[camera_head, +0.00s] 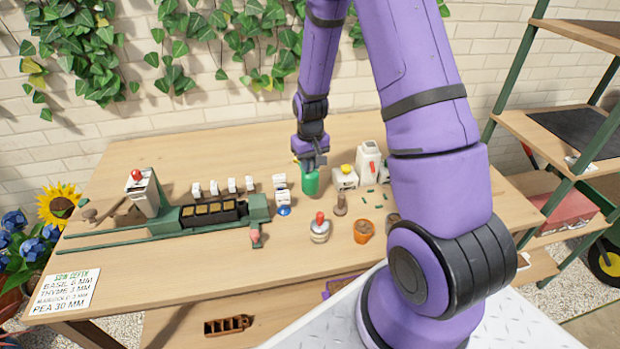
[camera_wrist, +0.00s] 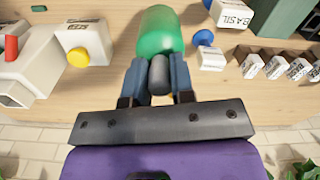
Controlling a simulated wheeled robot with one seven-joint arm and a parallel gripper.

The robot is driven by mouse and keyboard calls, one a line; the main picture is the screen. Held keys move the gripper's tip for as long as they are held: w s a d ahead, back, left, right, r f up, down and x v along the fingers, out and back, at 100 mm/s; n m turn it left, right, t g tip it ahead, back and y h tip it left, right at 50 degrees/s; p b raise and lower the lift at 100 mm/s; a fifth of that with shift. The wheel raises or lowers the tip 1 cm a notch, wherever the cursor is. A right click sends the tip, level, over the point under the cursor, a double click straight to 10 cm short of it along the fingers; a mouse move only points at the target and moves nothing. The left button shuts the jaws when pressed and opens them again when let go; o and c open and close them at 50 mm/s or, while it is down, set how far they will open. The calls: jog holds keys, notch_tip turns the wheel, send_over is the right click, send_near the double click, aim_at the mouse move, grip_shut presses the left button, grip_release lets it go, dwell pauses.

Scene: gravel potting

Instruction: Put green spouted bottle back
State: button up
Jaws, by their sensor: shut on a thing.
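The green spouted bottle (camera_head: 310,182) is at the middle of the wooden table in the head view, below my gripper (camera_head: 311,162). In the wrist view the green bottle (camera_wrist: 160,30) shows beyond the fingers of my gripper (camera_wrist: 158,88), which are shut on its top part. A dark rounded piece lies between the fingers. The spout is mostly hidden by the fingers. I cannot tell whether the bottle's base touches the table.
A white box with a yellow knob (camera_head: 345,178) and a white container with a red part (camera_head: 368,160) stand right of the bottle. Small white labelled packets (camera_head: 229,186) and a green seeding device (camera_head: 190,222) are to the left. A terracotta pot (camera_head: 363,231) and red-topped jar (camera_head: 320,230) stand in front.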

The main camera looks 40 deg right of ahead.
jog(key=shift+f, duration=2.3)
jog(key=shift+f, duration=0.1)
jog(key=o, duration=0.8)
notch_tip(320, 180, up, 12)
jog(key=shift+r, duration=0.1)
notch_tip(320, 180, up, 12)
jog(key=t, duration=0.2)
send_over(310, 175)
jog(key=s+a, duration=0.2)
jog(key=a, duration=0.1)
jog(key=s+a+r+n, duration=0.1)
jog(key=s+a+r, duration=0.2)
jog(key=s+r, duration=0.4)
jog(key=shift+s+a+r+n+t, duration=0.15)
jog(key=shift+s+a+r+t, duration=0.45)
jog(key=shift+s+r, duration=1.45)
jog(key=shift+s+a+r+n+t, duration=0.1)
jog(key=shift+s+a+r+t, duration=0.75)
jog(key=shift+s, duration=2.15)
jog(key=shift+s+a+r+n+t, duration=0.15)
jog(key=shift+s+a+r, duration=0.2)
jog(key=shift+s+r, duration=1.85)
